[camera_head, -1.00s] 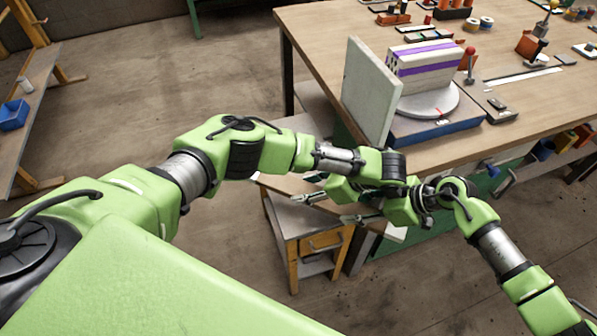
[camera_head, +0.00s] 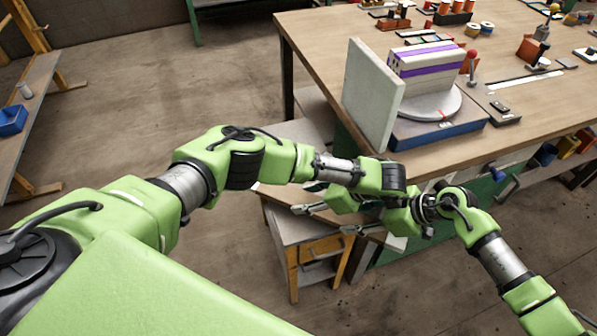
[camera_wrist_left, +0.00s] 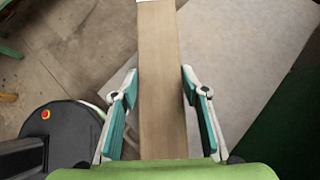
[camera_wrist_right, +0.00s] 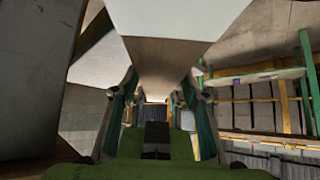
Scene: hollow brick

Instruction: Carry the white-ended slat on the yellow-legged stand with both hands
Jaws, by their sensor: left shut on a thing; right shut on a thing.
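The slat (camera_head: 283,197) is a wooden strip with a white end at the left and a white end (camera_head: 397,242) at the right. It lies over the yellow-legged stand (camera_head: 300,230) in the head view; I cannot tell whether they touch. My left gripper (camera_head: 309,198) is shut on the slat's left part. In the left wrist view the slat (camera_wrist_left: 160,85) runs between its fingers towards a white end at the top. My right gripper (camera_head: 362,218) is shut on the slat's right part, which is partly hidden by my arms. The right wrist view shows the slat close up (camera_wrist_right: 165,62).
A large workbench (camera_head: 315,40) stands beyond, with an upright grey slab (camera_head: 372,95) near its edge and striped blocks (camera_head: 425,65) on a turntable. A bench with a blue bin (camera_head: 12,120) is at the left. The floor (camera_head: 130,110) between is clear.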

